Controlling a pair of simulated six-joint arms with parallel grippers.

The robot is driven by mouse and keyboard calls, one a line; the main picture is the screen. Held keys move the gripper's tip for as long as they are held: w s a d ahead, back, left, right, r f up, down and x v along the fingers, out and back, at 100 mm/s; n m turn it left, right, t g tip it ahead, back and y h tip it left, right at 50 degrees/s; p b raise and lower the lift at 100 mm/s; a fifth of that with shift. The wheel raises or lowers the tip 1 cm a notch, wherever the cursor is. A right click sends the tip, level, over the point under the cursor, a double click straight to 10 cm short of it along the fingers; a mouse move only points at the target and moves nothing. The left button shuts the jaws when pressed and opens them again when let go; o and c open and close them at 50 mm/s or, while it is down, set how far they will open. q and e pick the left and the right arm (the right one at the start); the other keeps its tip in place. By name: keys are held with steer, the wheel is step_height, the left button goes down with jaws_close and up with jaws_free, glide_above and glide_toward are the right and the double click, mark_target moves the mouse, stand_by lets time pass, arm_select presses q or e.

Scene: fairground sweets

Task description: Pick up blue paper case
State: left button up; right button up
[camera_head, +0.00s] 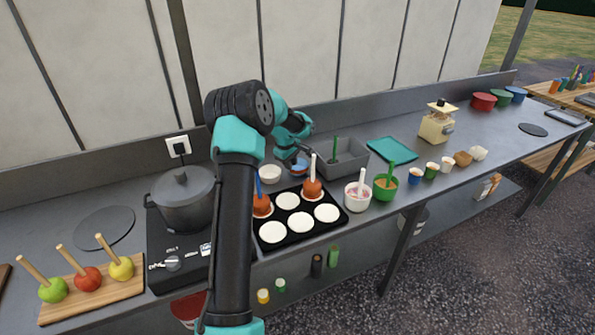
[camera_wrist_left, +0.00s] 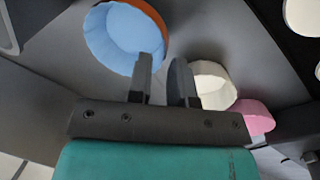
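The blue paper case (camera_head: 300,170) sits on the grey counter behind the black tray, partly hidden by my left gripper in the head view. In the left wrist view the blue case (camera_wrist_left: 118,40) is empty, with an orange-brown edge showing along its upper right side. My left gripper (camera_head: 291,158) is low over the counter near the case. In the left wrist view its two fingers (camera_wrist_left: 165,68) are apart with a narrow gap and hold nothing visible. One finger overlaps the lower right rim of the case; contact cannot be told. My right gripper is not in view.
A white case (camera_wrist_left: 212,85) and a pink case (camera_wrist_left: 255,117) stand close beside the fingers. The black tray (camera_head: 254,243) holds white rounds and two dipped apples in front. A grey bin (camera_head: 350,160) stands to the right, a pot (camera_head: 183,198) to the left.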

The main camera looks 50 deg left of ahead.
mark_target(292, 174)
arm_select(q)
steer(key=f, duration=0.2)
steer(key=w+f, duration=0.1)
steer(key=f, duration=0.1)
stand_by(0.4)
jaws_close()
